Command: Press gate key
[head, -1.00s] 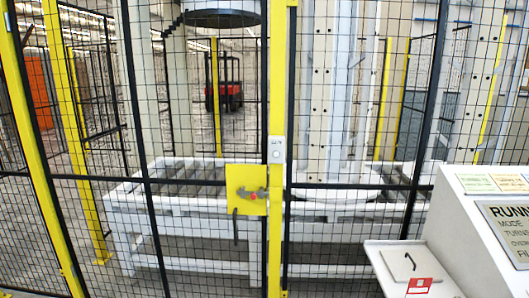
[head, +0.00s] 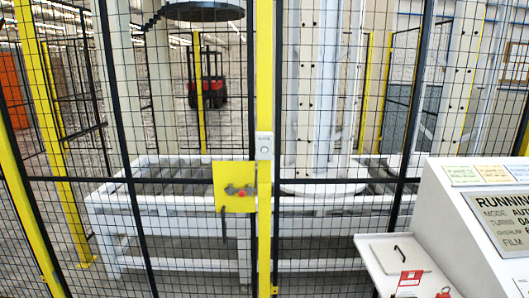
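A small pale key box (head: 264,146) with a round button is mounted on the yellow gate post (head: 265,80), in the middle of the head view. Just below and left of it is a yellow latch plate (head: 234,187) with a small red part on it. The black mesh gate (head: 185,215) stands in line with the fence and looks shut. Neither of my grippers shows in the head view.
A white control console (head: 470,225) with a "RUNNING" display (head: 502,222) stands at the right, with a side shelf (head: 388,262) holding a red tag (head: 409,281). Behind the mesh are a roller conveyor (head: 160,205) and a red forklift (head: 207,90).

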